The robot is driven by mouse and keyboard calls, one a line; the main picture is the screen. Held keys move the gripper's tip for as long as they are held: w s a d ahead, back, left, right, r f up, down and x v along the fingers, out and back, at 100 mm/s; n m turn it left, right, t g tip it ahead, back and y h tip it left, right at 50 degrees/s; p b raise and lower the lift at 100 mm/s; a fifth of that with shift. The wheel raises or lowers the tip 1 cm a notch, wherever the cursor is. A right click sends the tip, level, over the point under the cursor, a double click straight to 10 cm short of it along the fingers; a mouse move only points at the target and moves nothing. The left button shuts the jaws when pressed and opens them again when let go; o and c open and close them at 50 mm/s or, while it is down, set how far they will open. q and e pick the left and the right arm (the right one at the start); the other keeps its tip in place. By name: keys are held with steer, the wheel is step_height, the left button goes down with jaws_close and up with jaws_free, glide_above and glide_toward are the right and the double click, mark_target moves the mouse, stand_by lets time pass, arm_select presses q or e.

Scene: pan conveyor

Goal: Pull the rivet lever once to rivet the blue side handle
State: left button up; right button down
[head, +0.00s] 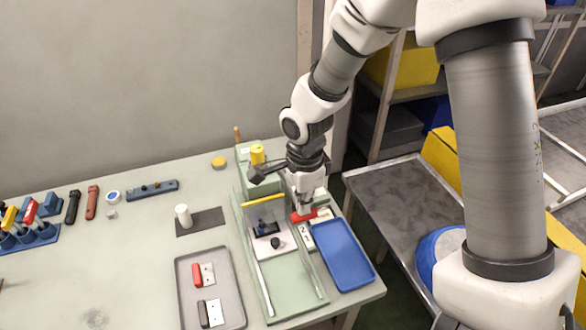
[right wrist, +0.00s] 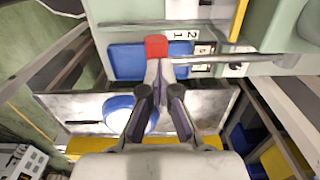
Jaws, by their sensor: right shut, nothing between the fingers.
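My right gripper (head: 304,208) is shut and empty, low over the right side of the green fixture (head: 284,283). Its fingertips are at a red grip (head: 302,216), which appears to be the rivet lever's handle. In the right wrist view the red grip (right wrist: 156,46) sits just beyond the fingertips (right wrist: 158,66); whether they touch cannot be told. My left gripper is not in view.
A blue tray (head: 342,256) lies right of the fixture, beside number cards (head: 299,237). A grey tray (head: 181,289) with a red and a black handle lies to the left. A white cylinder (head: 183,215) stands on a dark mat. A metal-topped table (head: 398,188) stands at the right.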

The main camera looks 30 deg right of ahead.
steer(key=shift+s+f+b, duration=0.2)
steer(key=shift+f+b, duration=0.7)
steer(key=shift+f, duration=0.35)
step_height(320, 180, up, 20)
steer(key=s+p, duration=0.1)
steer(key=p, duration=1.5)
steer(key=shift+a+r, duration=0.15)
steer(key=shift+r, duration=0.05)
steer(key=shift+w, duration=0.1)
